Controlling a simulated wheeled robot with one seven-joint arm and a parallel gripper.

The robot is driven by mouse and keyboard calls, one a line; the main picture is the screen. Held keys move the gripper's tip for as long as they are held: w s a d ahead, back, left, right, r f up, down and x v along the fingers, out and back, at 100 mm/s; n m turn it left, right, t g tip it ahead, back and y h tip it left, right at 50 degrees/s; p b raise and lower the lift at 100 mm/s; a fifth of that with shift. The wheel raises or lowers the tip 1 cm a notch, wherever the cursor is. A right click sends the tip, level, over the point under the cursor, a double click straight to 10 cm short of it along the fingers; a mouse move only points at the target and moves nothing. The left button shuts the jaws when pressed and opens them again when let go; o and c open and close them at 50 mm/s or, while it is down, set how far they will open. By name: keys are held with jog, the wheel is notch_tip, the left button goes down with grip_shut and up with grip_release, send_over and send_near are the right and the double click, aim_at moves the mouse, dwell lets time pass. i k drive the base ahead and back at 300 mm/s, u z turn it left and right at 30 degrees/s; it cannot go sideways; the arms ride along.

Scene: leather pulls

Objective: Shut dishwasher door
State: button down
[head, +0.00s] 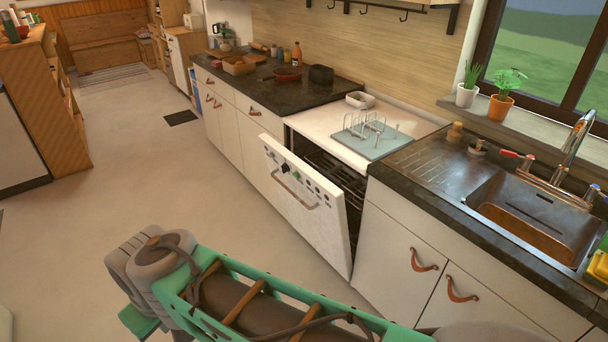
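The dishwasher door (299,194) is white, with a control panel and a metal bar handle (293,190) near its top. It is hinged at the bottom and stands partly open, its top edge tilted out from the counter front. A dark gap with rack wires (337,180) shows behind it, under the dishwasher's white top (318,129). Part of my arm, green with grey joints, crosses the bottom of the view in front of the door. I cannot make out my gripper's fingers, nor whether it touches the door.
White cabinets (400,262) with leather pulls flank the dishwasher. A wire rack (368,125) on a blue-grey mat stands on its top. The sink (525,215) is at right. Open floor (150,170) lies left of the door. A wooden shelf unit (58,105) stands far left.

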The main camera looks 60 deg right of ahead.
aim_at(306, 212)
jog(key=z, duration=1.25)
jog(key=i, duration=0.9)
jog(key=u, duration=1.5)
